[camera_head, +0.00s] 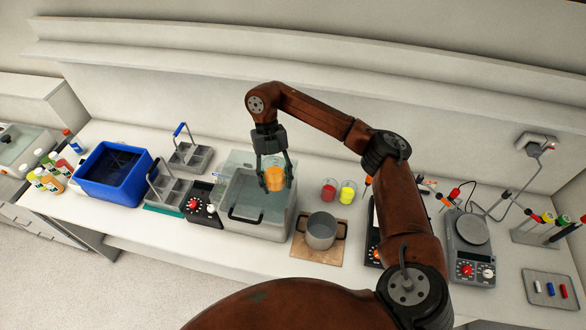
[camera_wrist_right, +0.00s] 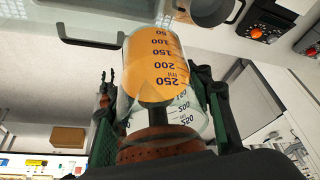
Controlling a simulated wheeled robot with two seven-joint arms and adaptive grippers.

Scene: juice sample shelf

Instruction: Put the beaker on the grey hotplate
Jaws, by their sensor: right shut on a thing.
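The beaker (camera_head: 273,179), with graduation marks and orange liquid, is between the fingers of my right gripper (camera_head: 274,172). My right gripper is shut on it and holds it over the clear-walled water bath. In the right wrist view the beaker (camera_wrist_right: 160,75) fills the middle, with a dark finger on each side. The grey hotplate (camera_head: 470,262) stands at the right of the bench, with a bare round plate on top and a red and a white knob in front. It is well to the right of the gripper.
The water bath (camera_head: 257,222) is below the beaker. A pot (camera_head: 321,232) on a wooden board, red and yellow beakers (camera_head: 347,192) and a dark device partly hidden by my arm lie between bath and hotplate.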

